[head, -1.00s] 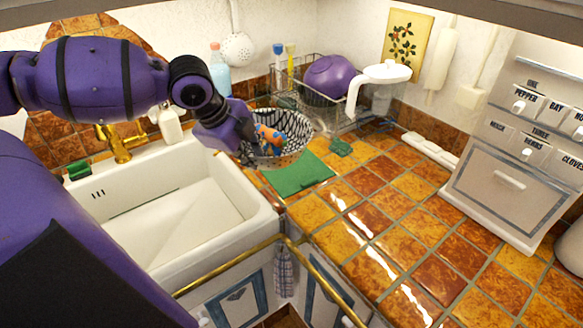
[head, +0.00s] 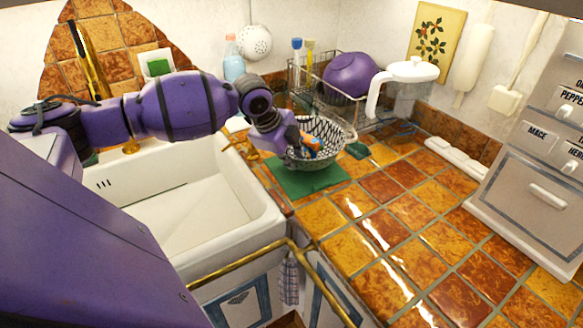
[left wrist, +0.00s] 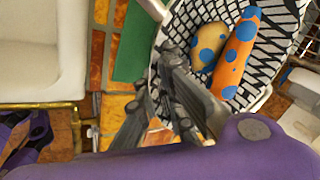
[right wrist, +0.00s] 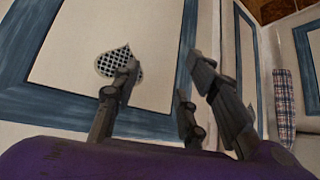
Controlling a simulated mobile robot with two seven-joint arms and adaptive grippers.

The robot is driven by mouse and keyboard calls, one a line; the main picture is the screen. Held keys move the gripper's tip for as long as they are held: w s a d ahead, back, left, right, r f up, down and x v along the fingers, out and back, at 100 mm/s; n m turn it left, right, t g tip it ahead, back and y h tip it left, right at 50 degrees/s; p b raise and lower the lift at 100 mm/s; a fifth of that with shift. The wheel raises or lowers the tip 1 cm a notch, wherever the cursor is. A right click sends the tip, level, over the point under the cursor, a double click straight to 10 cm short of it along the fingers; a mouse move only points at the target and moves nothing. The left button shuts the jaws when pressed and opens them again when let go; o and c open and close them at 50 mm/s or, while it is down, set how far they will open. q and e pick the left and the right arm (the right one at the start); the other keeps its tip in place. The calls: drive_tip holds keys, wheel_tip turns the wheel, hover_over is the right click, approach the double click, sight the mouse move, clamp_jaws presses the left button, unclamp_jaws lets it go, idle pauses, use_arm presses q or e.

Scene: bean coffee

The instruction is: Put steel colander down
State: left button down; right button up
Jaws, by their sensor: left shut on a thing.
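The steel colander (head: 335,150) is a round bowl with a dark and white pattern. It is over the back right part of a green mat (head: 300,184); I cannot tell whether its base touches the mat. My left gripper (head: 298,145) is shut on the colander's near left rim. The left wrist view shows the left fingers (left wrist: 168,66) at the rim of the colander (left wrist: 258,92). An orange, blue-spotted object (left wrist: 236,50) and a tan, blue-spotted one (left wrist: 209,45) lie inside. My right gripper (right wrist: 160,85) is open and empty before a cabinet door.
A wire rack (head: 297,78) with a purple bowl (head: 351,74) stands behind the colander. A white-lidded jug (head: 405,92) is right of it. The white sink (head: 185,215) lies to the left. The tiled counter (head: 390,225) in front and right is clear.

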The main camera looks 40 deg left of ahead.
use_arm(q)
wheel_tip(320, 180, down, 2)
drive_tip(key=shift+f, duration=0.15)
drive_tip(key=shift+f, duration=0.1)
drive_tip(key=c, duration=1.9)
unclamp_jaws()
drive_tip(key=shift+s+f, duration=0.1)
drive_tip(key=shift+f, duration=0.05)
